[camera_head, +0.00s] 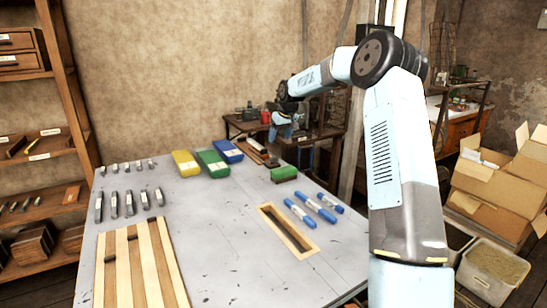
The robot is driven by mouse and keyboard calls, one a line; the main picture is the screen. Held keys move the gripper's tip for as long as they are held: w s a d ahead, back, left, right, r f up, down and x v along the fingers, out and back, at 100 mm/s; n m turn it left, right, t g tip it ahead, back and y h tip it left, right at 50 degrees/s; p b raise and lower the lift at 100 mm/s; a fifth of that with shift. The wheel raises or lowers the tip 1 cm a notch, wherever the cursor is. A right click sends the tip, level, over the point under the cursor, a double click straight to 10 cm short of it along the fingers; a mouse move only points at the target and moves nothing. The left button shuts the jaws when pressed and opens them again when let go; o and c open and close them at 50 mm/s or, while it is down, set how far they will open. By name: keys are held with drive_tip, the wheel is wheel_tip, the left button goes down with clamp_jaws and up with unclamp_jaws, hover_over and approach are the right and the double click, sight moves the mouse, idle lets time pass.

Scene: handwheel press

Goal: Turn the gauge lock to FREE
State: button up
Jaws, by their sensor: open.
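I cannot make out a gauge lock or a FREE marking in the head camera view. My arm rises at the right and bends left over the far side of the grey table (225,262). My gripper (272,134) hangs at the arm's end, small in the picture, in front of a dark wooden side bench (240,126). It is open, and I see nothing held in it. Dark equipment (326,112) stands on the bench just right of my gripper, partly hidden by the arm. I cannot tell whether the gripper touches anything.
Shelves (62,80) stand left, cardboard boxes (497,188) right.

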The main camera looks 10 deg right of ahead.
sight(275, 158)
drive_tip(key=x, duration=1.2)
drive_tip(key=shift+c, duration=0.2)
